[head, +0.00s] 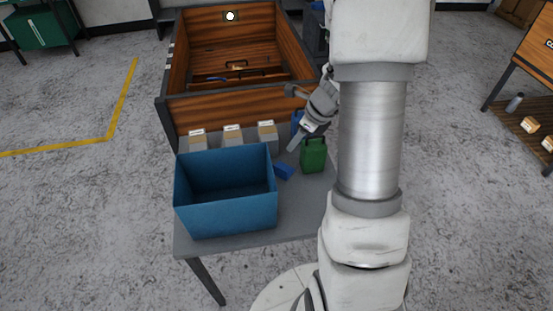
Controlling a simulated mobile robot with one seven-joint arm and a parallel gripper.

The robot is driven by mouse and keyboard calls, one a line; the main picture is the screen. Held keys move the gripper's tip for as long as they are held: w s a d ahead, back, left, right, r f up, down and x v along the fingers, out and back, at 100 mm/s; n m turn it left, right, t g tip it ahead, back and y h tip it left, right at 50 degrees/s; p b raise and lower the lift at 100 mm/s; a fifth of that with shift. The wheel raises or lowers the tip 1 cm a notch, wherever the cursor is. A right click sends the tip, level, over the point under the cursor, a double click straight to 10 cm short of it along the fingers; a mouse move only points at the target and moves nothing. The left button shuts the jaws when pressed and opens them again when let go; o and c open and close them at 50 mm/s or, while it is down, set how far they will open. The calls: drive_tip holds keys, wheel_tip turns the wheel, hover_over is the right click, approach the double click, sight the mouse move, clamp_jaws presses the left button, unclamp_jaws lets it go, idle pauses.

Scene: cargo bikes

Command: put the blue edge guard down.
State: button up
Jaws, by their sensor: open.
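A small blue block (284,171), which looks like the blue edge guard, lies on the grey table (240,242) between the blue bin and the green can. My gripper (297,141) is open above and behind it, with a visible gap between the fingers and the block. Nothing shows between the fingers, though the far finger is partly hidden. Another blue item (297,120) stands behind my gripper and is mostly covered by it.
An open blue bin (226,213) fills the table's left front. A green can (313,157) stands close right of the block. Several labelled boxes (233,137) line the back edge. A wooden cargo box (225,108) stands behind. The table's front right is clear.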

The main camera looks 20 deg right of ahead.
sight(278, 168)
drive_tip(key=shift+m, duration=0.3)
drive_tip(key=b+x, duration=0.1)
drive_tip(key=x, duration=0.5)
drive_tip(key=b+x, duration=0.2)
drive_tip(key=x, duration=0.4)
drive_tip(key=b+x, duration=0.1)
drive_tip(key=x, duration=0.4)
drive_tip(key=shift+s+d+f+b, duration=0.1)
drive_tip(key=shift+d+f+b, duration=0.15)
drive_tip(key=shift+f+b, duration=0.25)
clamp_jaws()
